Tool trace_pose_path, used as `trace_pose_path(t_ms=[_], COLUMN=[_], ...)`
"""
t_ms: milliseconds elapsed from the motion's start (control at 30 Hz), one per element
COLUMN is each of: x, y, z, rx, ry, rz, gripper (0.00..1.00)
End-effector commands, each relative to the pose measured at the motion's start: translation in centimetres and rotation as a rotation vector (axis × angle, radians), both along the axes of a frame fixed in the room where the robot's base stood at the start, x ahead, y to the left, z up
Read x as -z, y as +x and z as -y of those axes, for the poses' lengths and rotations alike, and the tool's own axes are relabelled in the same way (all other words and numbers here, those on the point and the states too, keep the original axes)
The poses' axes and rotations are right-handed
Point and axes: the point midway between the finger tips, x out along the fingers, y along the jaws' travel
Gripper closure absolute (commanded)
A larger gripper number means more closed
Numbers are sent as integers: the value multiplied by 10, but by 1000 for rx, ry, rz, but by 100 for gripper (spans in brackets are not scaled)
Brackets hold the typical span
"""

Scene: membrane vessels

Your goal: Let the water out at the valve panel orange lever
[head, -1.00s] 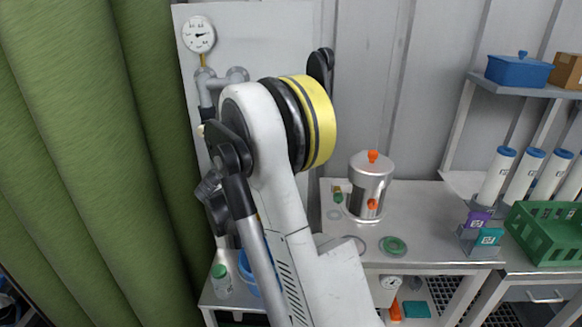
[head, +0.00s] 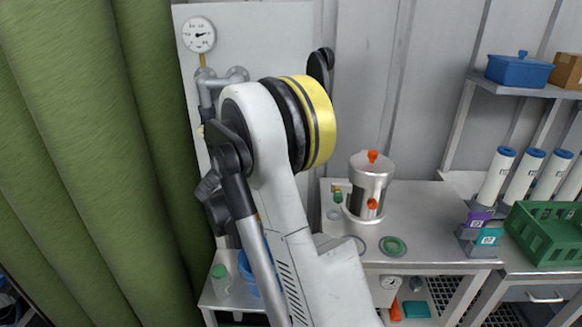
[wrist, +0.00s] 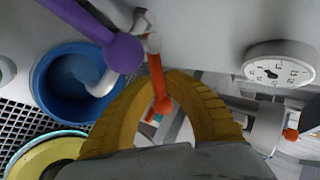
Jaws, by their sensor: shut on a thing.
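The orange lever (wrist: 157,82) shows in the wrist view, hanging from a grey valve fitting (wrist: 140,22). My gripper (wrist: 175,85) has its yellow fingers around the lever's lower end and is shut on it. A purple lever (wrist: 122,52) is just to the left, apart from the fingers. A grey spout (wrist: 103,84) bends down over a blue bucket (wrist: 44,88). Water seems to lie in the bucket. In the head view my arm hides the gripper, the levers and part of the valve panel (head: 270,40). The blue bucket (head: 246,272) shows partly there.
A pressure gauge (head: 198,35) sits at the panel's top. A steel vessel (head: 371,185) and a green ring (head: 393,246) are on the bench (head: 425,215). A green-capped bottle (head: 220,281) stands left of the bucket. A green curtain (head: 90,160) hangs at left.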

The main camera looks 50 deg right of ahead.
Motion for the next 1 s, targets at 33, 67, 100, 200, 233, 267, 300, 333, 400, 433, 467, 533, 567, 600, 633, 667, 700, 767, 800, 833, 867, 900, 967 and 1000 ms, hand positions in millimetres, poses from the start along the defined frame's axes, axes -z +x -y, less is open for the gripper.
trace_pose_path(t_ms=[33,67,100,200,233,267,300,333,400,433,467,533,567,600,633,667,700,767,800,833,867,900,967,1000], x=[0,0,0,0,0,0,0,0,0,0,1,1,1,1,1,1,1,1,0,0,1,0,1,0], y=[0,0,0,0,0,0,0,0,-1,-1,-1,-1,-1,0,0,1,2,3,3,3,4,4,6,8], z=[0,0,0,0,0,0,0,0,0,1,3,8,11,14,16,17,19,20,21,22,23,26,29,32], rx=[1,1,1,1,1,1,1,1,-4,-16,-40,-129,-176,-233,-272,-303,-337,-368,-386,-403,-425,-465,-535,-582], ry=[1,1,1,1,1,1,1,1,1,1,2,1,1,1,0,0,1,0,0,0,1,0,0,0], rz=[-1,-1,-1,-1,-1,-1,-1,-1,-1,0,1,2,2,2,2,2,1,1,0,1,0,3,3,5], gripper=[100,100,100,100,100,100,100,100,100,100,100,100,100,100,100,100,100,100,100,100,100,100,100,100])
